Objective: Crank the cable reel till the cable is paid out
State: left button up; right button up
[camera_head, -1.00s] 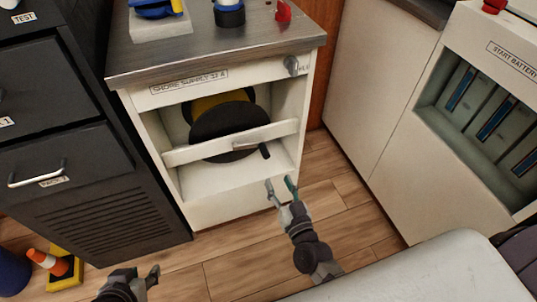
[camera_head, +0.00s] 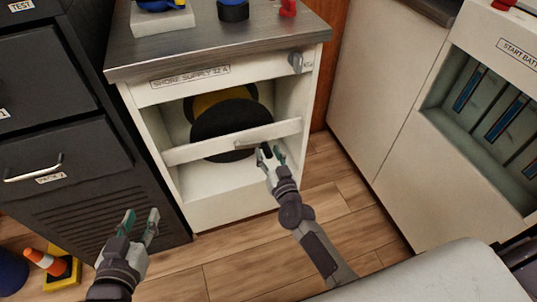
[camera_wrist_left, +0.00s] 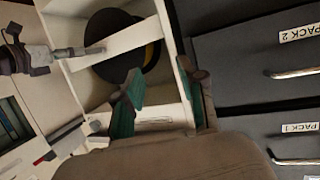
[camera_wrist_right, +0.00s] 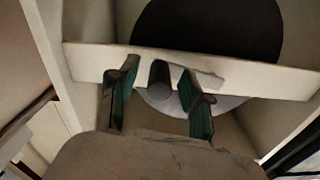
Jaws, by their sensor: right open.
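The cable reel (camera_head: 230,128) is a dark disc with a yellow drum (camera_head: 222,100) behind it, inside the white cabinet behind a white crossbar (camera_head: 188,153). It also shows in the left wrist view (camera_wrist_left: 117,60). The crank has a grey arm (camera_head: 247,144) on the front of the crossbar and a dark handle (camera_wrist_right: 160,80). My right gripper (camera_head: 271,156) is open at the crank. In the right wrist view its fingers (camera_wrist_right: 155,92) stand on either side of the handle, with gaps showing. My left gripper (camera_head: 140,222) is open and empty, low in front of the dark drawers.
The cabinet top (camera_head: 220,38) holds blue and red items and a knob (camera_head: 296,62) sits at its upper right front. Dark drawers (camera_head: 50,150) stand at left, a battery cabinet (camera_head: 480,120) at right.

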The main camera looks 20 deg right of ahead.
grip_shut()
